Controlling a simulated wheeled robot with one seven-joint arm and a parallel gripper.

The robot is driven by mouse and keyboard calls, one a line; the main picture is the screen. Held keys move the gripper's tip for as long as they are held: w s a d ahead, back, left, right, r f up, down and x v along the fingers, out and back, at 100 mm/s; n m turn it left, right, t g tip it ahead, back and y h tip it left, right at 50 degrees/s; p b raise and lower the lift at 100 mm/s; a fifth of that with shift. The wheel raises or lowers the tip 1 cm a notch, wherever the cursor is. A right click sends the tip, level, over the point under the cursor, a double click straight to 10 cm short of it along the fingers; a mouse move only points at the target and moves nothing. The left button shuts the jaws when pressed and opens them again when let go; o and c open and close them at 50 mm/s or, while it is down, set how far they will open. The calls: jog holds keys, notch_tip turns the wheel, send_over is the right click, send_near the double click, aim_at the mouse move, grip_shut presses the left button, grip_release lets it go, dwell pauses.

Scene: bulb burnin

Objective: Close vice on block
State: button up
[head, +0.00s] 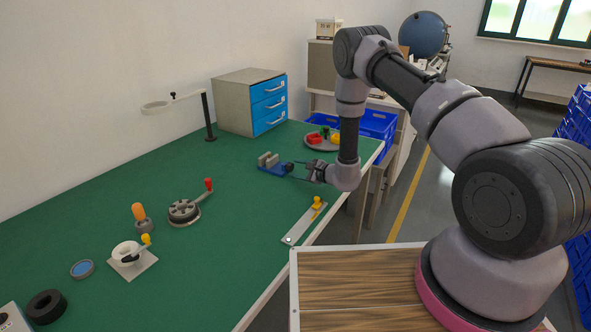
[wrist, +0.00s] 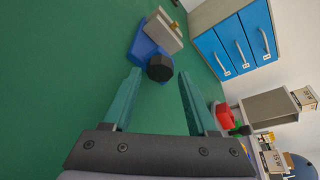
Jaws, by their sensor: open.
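The vice (head: 266,168) stands on the green bench, with a blue base and grey jaws; it also shows in the wrist view (wrist: 147,45). A small brass-coloured piece, seemingly the block (wrist: 174,25), shows at the grey jaws. Whether the jaws touch it I cannot tell. A black round knob (wrist: 160,68) sticks out of the vice's near end. My gripper (head: 298,171) is open and level with the bench, pointing at the knob. In the wrist view the knob lies between and just beyond the two green-looking fingertips; contact is not visible.
A round tray (head: 314,146) with red, green and yellow things stands behind my gripper. A blue-drawer cabinet (head: 269,105) is at the back. A metal strip with a yellow knob (head: 316,203) lies near the bench edge.

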jog(key=shift+w+a+f, duration=0.15)
jog(key=shift+w+a, duration=0.15)
jog(key=shift+a, duration=0.05)
jog(key=shift+c, duration=0.2)
grip_shut()
